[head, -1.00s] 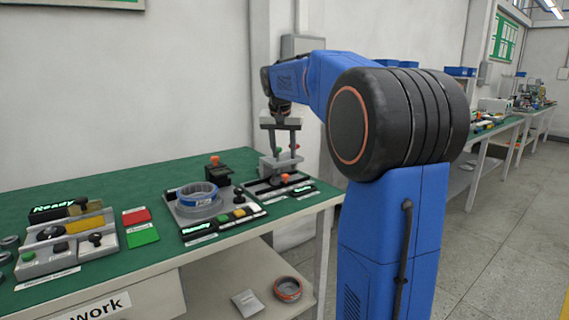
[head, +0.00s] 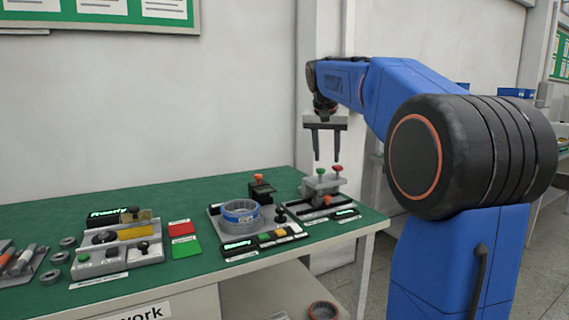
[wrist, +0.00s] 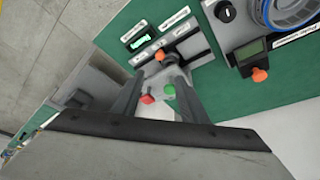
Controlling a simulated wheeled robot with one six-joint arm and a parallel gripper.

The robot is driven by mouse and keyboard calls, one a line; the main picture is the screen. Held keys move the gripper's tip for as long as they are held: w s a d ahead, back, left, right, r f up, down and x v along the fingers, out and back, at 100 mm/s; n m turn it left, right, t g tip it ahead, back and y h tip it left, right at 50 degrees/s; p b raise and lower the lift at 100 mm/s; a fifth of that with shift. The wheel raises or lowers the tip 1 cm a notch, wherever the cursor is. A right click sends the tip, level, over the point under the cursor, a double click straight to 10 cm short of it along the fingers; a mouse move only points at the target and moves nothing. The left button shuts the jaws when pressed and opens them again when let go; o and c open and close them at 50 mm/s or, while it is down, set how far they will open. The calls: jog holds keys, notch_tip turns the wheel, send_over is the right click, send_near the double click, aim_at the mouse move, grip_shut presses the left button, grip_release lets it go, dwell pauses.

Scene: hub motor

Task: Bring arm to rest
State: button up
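My gripper (head: 326,158) hangs from the blue arm at the right end of the green workbench, fingers pointing down. Its two fingers are apart with nothing between them, so it is open and empty. Below the fingertips stands a grey fixture (head: 322,186) with a green knob (head: 321,171) and a red knob (head: 337,168) on top. The fingertips appear just above the knobs, with a small gap. In the wrist view the red knob (wrist: 147,99) and green knob (wrist: 169,92) show between the fingers.
Left of the fixture is a station holding a blue-and-grey ring (head: 240,212). Farther left are red and green pads (head: 183,240) and another grey station (head: 118,250). A wall stands behind the bench (head: 190,275). Air above the bench is clear.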

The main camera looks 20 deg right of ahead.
jog(key=s+a+f+n+y, duration=0.1)
jog(key=s+a+f+n, duration=0.1)
jog(key=s+a+f, duration=0.45)
jog(key=s+a+f+n, duration=0.2)
jog(key=s+a+f, duration=0.1)
jog(key=s+a, duration=0.55)
jog(key=s+a+f+n+y, duration=0.1)
jog(key=s+a+f+n, duration=0.1)
jog(key=s+f, duration=0.7)
jog(key=s+a+f+n+t+y, duration=0.1)
jog(key=s+a+f, duration=0.3)
jog(key=s+f, duration=0.5)
jog(key=shift+s+a+f+n+t, duration=0.15)
jog(key=shift+s+f+n+t, duration=0.2)
jog(key=shift+s+n, duration=0.5)
